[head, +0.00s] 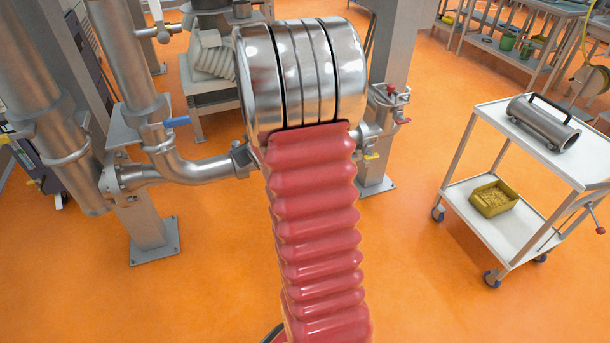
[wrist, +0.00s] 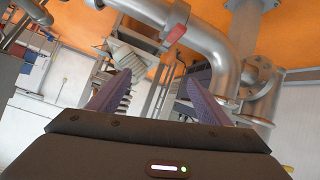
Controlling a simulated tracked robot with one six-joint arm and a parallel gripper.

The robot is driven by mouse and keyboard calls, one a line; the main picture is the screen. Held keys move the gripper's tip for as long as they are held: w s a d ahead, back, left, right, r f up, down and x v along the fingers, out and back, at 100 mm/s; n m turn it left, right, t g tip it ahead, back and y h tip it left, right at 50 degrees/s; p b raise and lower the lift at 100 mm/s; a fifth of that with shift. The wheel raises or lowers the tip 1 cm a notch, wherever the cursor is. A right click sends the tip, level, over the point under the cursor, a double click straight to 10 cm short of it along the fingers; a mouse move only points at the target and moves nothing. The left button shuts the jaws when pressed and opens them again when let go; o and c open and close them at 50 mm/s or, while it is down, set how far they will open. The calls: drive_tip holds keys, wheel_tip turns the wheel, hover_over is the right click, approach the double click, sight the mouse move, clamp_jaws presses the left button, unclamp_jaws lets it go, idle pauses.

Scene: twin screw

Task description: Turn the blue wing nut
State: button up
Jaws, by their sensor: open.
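The blue wing nut (head: 175,122) shows in the head view as a small blue handle. It sticks out to the right of a clamp on the steel pipe at left, just above the bend. I cannot make it out in the wrist view. My gripper (wrist: 155,90) shows only in the wrist view, with its two purple-grey fingers wide apart and nothing between them. Its distance from the blue wing nut cannot be told.
A yellow handle (head: 371,156) and a red handle (head: 402,121) sit on fittings right of centre. A grey post (head: 148,215) stands below the left pipes. A white trolley (head: 480,208) stands at right. Orange floor between them is clear.

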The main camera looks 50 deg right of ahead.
drive_tip(key=s+d+f+m+t+h, duration=0.15)
drive_tip(key=s+d+f, duration=0.25)
drive_tip(key=d+f, duration=0.9)
drive_tip(key=s+d+f+m+t+h, duration=0.2)
drive_tip(key=s+f+t, duration=0.1)
drive_tip(key=s+f, duration=1.1)
drive_tip(key=shift+d, duration=0.25)
drive_tip(key=shift+f, duration=0.1)
drive_tip(key=x, duration=1.3)
drive_tip(key=shift+w+d+r, duration=0.25)
drive_tip(key=shift+w, duration=0.1)
drive_tip(key=shift+c, duration=0.4)
